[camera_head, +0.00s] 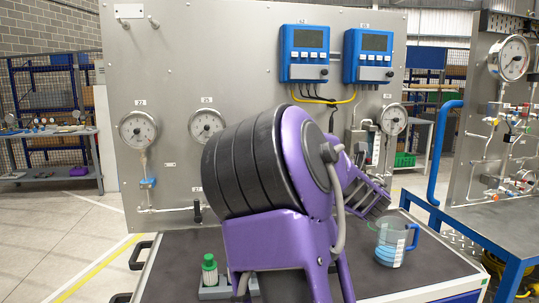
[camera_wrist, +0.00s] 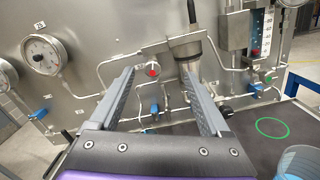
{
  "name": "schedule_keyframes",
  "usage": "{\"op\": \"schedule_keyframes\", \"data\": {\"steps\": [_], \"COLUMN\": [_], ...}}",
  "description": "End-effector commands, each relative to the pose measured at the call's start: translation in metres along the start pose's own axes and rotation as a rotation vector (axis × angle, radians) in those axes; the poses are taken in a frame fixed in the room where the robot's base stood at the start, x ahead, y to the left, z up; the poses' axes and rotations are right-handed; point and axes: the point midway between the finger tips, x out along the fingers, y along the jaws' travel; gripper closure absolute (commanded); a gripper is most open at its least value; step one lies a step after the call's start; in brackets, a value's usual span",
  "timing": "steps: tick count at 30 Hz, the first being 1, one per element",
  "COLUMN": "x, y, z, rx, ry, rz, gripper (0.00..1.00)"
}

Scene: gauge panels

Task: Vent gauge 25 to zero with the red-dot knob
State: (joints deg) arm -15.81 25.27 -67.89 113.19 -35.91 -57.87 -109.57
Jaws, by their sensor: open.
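Gauge 25 (camera_head: 207,125) is a round white dial on the steel panel; my arm partly covers the area below it. A dial that appears to be gauge 25 (camera_wrist: 45,53) shows at left in the wrist view; its needle is too small to read. A red dot on a white tag (camera_wrist: 152,71) is on the panel between my fingers in the picture. A small blue knob (camera_wrist: 154,108) shows below that tag, also between the fingers. My gripper (camera_wrist: 159,74) is open, pointing at the panel, with nothing held. Its fingertips are partly hidden by my arm in the head view.
Another blue knob (camera_wrist: 255,89) sits near a green dot (camera_wrist: 268,79); a black knob (camera_wrist: 225,111) is close to my right finger. A blue-banded beaker (camera_head: 392,240) and green-capped bottle (camera_head: 209,268) stand on the dark bench.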

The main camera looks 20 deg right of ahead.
Motion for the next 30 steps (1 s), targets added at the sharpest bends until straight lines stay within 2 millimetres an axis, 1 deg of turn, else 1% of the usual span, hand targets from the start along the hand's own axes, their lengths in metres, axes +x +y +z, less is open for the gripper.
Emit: {"op": "schedule_keyframes", "data": {"steps": [1, 3, 4, 8, 11, 14, 24, 30], "x": [-0.004, -0.009, -0.010, -0.006, 0.006, 0.025, 0.098, 0.135], "y": [-0.007, -0.009, -0.009, -0.009, -0.008, -0.006, -0.002, 0.000], "z": [-0.012, -0.025, -0.028, -0.034, -0.034, -0.036, -0.041, -0.044], "rx": [-0.072, -0.142, -0.161, -0.195, -0.194, -0.195, -0.192, -0.191], "ry": [0.033, 0.066, 0.073, 0.087, 0.086, 0.087, 0.084, 0.084], "rz": [0.018, 0.045, 0.054, 0.070, 0.069, 0.071, 0.069, 0.070], "gripper": [0.19, 0.19, 0.19, 0.19, 0.19, 0.19, 0.19, 0.19]}}
